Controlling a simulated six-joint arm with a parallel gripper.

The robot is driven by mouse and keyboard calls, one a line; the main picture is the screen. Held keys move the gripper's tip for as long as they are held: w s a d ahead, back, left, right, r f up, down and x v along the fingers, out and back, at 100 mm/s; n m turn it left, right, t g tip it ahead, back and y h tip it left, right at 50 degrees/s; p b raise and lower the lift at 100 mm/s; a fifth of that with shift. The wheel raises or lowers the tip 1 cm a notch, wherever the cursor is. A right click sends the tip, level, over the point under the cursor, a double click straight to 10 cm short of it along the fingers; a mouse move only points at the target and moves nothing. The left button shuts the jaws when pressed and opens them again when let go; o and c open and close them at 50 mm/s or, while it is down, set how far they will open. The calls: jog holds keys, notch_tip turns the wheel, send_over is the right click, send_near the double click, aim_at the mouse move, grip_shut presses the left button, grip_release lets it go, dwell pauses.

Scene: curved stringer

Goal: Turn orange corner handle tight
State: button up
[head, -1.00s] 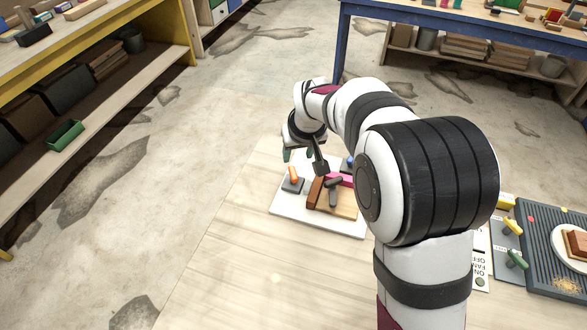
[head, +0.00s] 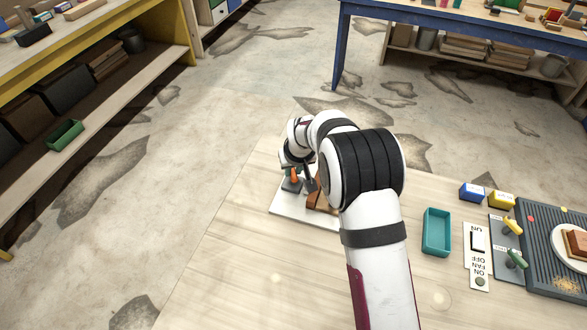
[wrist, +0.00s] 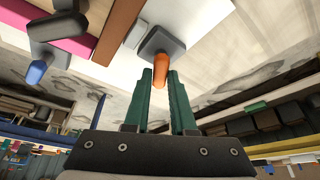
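The orange handle (head: 294,177) stands on a dark grey block at the left of the white board (head: 290,210). In the wrist view the orange handle (wrist: 160,77) lies between the tips of my green fingers, with its grey block (wrist: 160,43) just beyond. My gripper (wrist: 159,73) is open around the handle, with a narrow gap at each side; I cannot tell whether a finger touches it. In the head view my gripper (head: 292,168) is low over the handle, and my arm partly hides the board.
A brown wooden block (head: 313,194) stands right of the handle. The wrist view shows a pink bar (wrist: 75,35) and a blue-tipped dark part (wrist: 37,72) nearby. A teal tray (head: 437,232) and a switch panel (head: 478,255) lie farther right. The table's front left is clear.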

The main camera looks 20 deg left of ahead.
grip_shut()
jog(key=shift+m, duration=0.3)
jog(key=m+h, duration=0.1)
jog(key=m, duration=0.3)
jog(key=shift+a+t+h, duration=0.15)
jog(key=shift+t+h, duration=0.15)
jog(key=shift+h, duration=0.1)
jog(key=m, duration=0.2)
jog(key=m+h, duration=0.1)
jog(key=m, duration=0.1)
jog(key=shift+a+h, duration=0.1)
jog(key=shift+h, duration=0.2)
jog(key=shift+m, duration=0.5)
jog(key=o, duration=0.6)
grip_release()
jog(key=shift+c, duration=0.2)
